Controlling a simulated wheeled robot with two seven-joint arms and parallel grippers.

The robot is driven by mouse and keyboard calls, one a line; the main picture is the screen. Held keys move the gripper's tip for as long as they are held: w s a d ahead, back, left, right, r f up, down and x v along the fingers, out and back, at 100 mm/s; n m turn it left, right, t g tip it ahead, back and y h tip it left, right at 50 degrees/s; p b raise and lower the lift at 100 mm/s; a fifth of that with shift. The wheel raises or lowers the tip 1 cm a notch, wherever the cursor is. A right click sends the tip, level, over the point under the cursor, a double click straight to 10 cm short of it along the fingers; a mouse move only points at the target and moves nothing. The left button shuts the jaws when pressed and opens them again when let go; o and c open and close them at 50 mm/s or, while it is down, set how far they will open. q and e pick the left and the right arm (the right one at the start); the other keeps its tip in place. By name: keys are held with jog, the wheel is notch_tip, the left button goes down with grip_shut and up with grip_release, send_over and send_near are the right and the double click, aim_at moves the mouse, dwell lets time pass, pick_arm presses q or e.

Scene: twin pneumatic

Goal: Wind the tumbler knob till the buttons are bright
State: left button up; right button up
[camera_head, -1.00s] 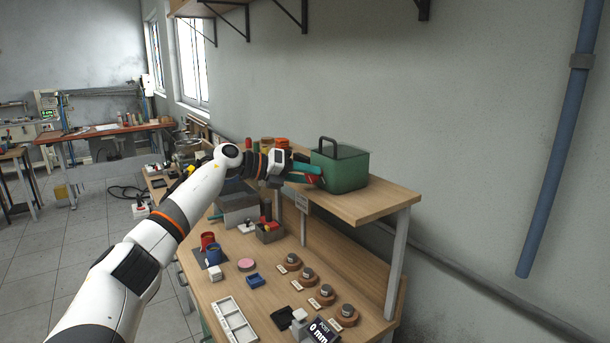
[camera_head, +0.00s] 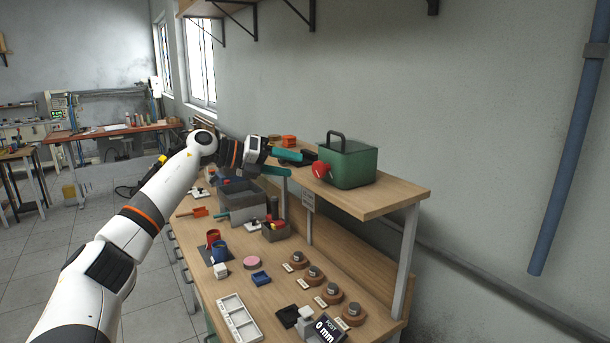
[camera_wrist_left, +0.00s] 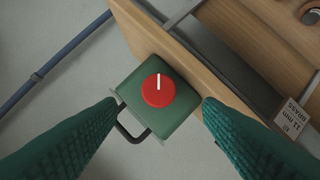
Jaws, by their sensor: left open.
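The tumbler knob (camera_head: 321,169) is a red round knob on the left-facing side of a green box (camera_head: 347,164) with a dark handle on top. In the left wrist view the knob (camera_wrist_left: 158,90) faces me, with a white line running from its middle to its upper edge. My left gripper (camera_head: 295,164) is open, its teal fingers pointing at the knob from the left with a gap. In the wrist view its fingers lie on either side of the knob, touching nothing. I can make out no buttons on the box. My right gripper is not in view.
The box stands on a raised wooden shelf (camera_head: 385,196) against the wall. The workbench below holds several round brown-based pieces, a white tray (camera_head: 239,319), a grey bin (camera_head: 240,200), and red and blue cups. A labelled tag (camera_wrist_left: 290,120) hangs at the shelf edge.

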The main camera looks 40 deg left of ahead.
aim_at(316, 173)
pick_arm(q)
jog(key=b+v, duration=0.1)
jog(key=v, duration=0.4)
dwell(0.4)
jog(key=d+f+n+t+y+b, duration=0.15)
jog(key=f+n+t, duration=0.3)
jog(key=n, duration=1.05)
jog(key=d+f+n+t+h+b, duration=0.15)
jog(key=f+n+t, duration=0.3)
jog(key=n, duration=1.05)
jog(key=shift+y, duration=0.5)
jog(key=p+x, duration=0.1)
jog(key=x, duration=0.2)
jog(key=p+x, duration=0.2)
jog(key=x, duration=0.1)
jog(key=r+p+x, duration=0.1)
jog(key=x, duration=0.2)
jog(key=shift+d, duration=0.55)
jog(key=shift+w+d+r+p, duration=0.2)
jog(key=shift+w+d+p, duration=0.15)
jog(key=shift+w, duration=0.2)
